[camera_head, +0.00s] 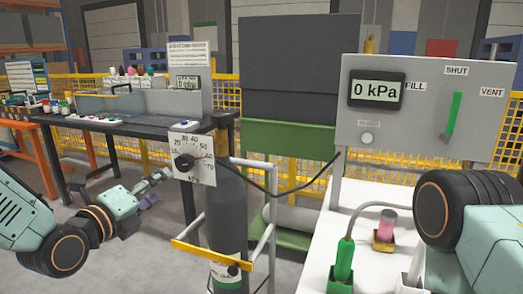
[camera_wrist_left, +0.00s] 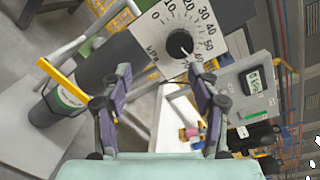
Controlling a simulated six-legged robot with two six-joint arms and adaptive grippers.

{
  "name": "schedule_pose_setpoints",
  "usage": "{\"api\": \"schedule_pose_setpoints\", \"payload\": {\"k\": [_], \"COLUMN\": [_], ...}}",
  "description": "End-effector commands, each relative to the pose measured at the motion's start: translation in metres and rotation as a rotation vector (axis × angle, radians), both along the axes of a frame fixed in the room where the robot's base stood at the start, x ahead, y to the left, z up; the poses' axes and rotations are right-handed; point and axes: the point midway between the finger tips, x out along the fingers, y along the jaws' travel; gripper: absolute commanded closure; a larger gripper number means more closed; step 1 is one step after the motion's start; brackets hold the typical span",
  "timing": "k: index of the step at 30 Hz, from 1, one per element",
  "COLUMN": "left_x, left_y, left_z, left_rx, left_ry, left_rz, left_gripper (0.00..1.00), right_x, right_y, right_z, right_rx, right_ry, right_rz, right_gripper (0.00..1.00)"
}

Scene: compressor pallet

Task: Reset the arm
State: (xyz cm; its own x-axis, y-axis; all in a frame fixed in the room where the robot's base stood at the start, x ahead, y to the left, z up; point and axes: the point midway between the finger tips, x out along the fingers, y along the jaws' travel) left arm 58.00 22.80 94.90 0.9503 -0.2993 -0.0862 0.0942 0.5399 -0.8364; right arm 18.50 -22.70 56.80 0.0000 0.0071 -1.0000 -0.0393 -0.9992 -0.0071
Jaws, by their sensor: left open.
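My left arm comes in from the left in the head view, and its gripper (camera_head: 155,190) is just left of the dial plate (camera_head: 194,140). In the left wrist view its two fingers (camera_wrist_left: 160,80) are spread apart with nothing between them. The dial plate, with its black knob (camera_wrist_left: 180,44), is beyond the fingertips and looks apart from them. The knob's white pointer is toward the 60 side. My right arm (camera_head: 470,225) shows at the right edge of the head view, and its gripper is out of the picture.
A dark gas cylinder (camera_head: 226,225) stands in a trolley with a yellow bar (camera_head: 205,258). A grey panel (camera_head: 425,75) reads 0 kPa and has a green lever (camera_head: 454,115) below SHUT. A white table (camera_head: 385,210) holds a green-topped nozzle (camera_head: 344,260) and a pink cylinder (camera_head: 387,224).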

Motion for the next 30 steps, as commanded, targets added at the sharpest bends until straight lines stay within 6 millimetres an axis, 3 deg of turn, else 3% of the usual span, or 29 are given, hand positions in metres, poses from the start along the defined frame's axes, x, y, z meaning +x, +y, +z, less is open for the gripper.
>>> {"api": "schedule_pose_setpoints", "payload": {"k": [8,17,23,26,30], "left_x": [-0.013,-0.052,-0.100,-0.134,-0.203], "left_y": [0.002,0.001,0.000,0.000,0.001], "left_z": [-0.043,-0.127,-0.197,-0.234,-0.290], "left_rx": [-0.551,-1.118,-1.461,-1.614,-1.768], "left_ry": [0.314,0.668,0.862,0.932,0.984], "left_rz": [0.144,0.445,0.767,0.978,1.346], "left_gripper": [0.39,0.39,0.39,0.39,0.39], "right_x": [0.000,0.000,0.000,0.000,0.000], "right_y": [0.000,0.000,0.000,0.000,0.000], "right_z": [0.000,0.001,0.001,0.001,0.002], "right_rx": [0.000,0.000,0.000,0.000,0.000], "right_ry": [0.000,0.000,0.000,0.000,0.000], "right_rz": [0.000,0.000,0.000,0.000,0.000], "right_gripper": [0.60,0.60,0.60,0.60,0.60]}}
